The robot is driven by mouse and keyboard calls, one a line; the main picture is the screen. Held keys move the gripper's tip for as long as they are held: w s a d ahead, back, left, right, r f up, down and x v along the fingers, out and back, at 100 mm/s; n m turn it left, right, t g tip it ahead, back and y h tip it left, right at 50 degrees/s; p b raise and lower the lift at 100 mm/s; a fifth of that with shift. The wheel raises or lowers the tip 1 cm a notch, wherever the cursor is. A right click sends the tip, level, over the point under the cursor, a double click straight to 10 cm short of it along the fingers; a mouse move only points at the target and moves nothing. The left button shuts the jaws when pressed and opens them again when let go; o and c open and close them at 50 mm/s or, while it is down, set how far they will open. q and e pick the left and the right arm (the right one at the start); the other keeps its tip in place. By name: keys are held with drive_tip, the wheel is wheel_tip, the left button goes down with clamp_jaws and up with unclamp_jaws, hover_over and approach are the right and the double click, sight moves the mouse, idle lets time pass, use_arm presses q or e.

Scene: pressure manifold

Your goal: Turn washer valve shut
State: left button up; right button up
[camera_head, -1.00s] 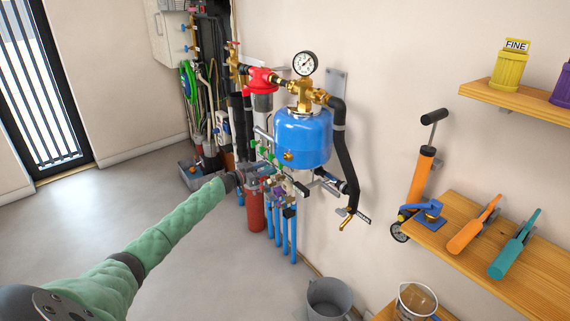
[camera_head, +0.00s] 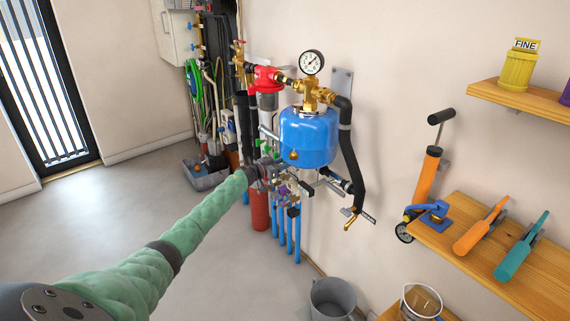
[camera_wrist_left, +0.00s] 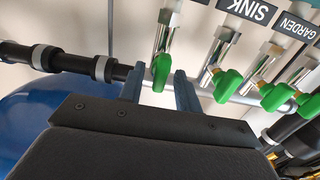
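In the left wrist view a row of green valve handles sits on short metal pipes. The leftmost green handle (camera_wrist_left: 162,70) shows between the two fingers of my left gripper (camera_wrist_left: 160,88), which are apart. I cannot tell whether either finger touches it. The label above that handle is out of view, so I cannot read whether it is the washer valve. In the head view my left gripper (camera_head: 268,172) is at the manifold, mostly hidden among the fittings. My right gripper is not in view.
A blue tank (camera_head: 308,138) with a gauge (camera_head: 312,62) hangs above the manifold. A black hose (camera_head: 346,150) is to its right. More green handles (camera_wrist_left: 278,96) crowd the right side of my fingers. A grey bucket (camera_head: 332,298) stands below. Floor to the left is clear.

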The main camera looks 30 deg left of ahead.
use_arm(q)
drive_tip(key=shift+w+d, duration=0.15)
drive_tip(key=shift+w, duration=0.05)
clamp_jaws()
